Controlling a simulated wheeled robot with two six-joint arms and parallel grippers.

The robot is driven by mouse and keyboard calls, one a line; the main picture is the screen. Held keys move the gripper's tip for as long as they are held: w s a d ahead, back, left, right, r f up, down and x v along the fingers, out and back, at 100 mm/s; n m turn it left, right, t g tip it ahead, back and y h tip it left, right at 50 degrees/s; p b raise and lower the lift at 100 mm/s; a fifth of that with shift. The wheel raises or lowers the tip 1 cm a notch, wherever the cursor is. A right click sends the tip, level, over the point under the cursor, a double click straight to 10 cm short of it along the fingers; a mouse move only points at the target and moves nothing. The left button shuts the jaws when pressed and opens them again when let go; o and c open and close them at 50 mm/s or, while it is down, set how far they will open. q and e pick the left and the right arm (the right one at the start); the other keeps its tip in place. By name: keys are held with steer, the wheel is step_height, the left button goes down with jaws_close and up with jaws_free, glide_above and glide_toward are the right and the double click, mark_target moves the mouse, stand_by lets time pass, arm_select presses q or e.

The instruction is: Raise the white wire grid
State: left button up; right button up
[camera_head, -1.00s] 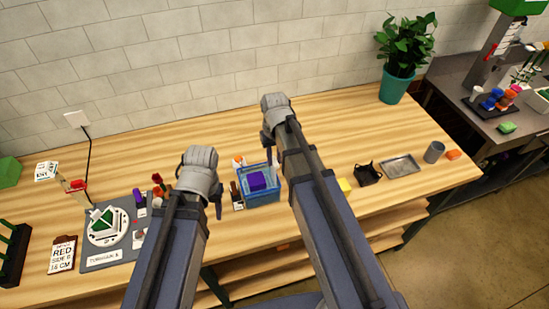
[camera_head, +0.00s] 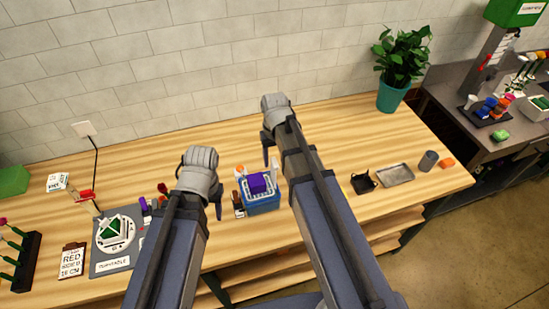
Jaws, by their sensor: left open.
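A blue crate (camera_head: 263,207) stands on the table between my two arms. A white wire grid (camera_head: 250,191) shows at about the level of the crate's rim, with a purple block (camera_head: 258,182) on it. My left gripper (camera_head: 218,205) is open, left of the crate and apart from it. My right gripper (camera_head: 267,150) is above and behind the crate; its jaws are mostly hidden by its own arm. Neither gripper visibly holds the grid.
A black holder (camera_head: 362,183), metal tray (camera_head: 397,174) and grey cup (camera_head: 428,161) are at right.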

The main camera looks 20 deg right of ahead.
step_height(320, 180, up, 8)
steer(key=p, duration=0.8)
arm_select(q)
step_height(320, 180, up, 8)
arm_select(e)
steer(key=shift+f, duration=0.1)
arm_select(q)
steer(key=shift+s+f, duration=0.1)
steer(key=shift+f, duration=0.05)
arm_select(e)
steer(key=shift+f, duration=0.1)
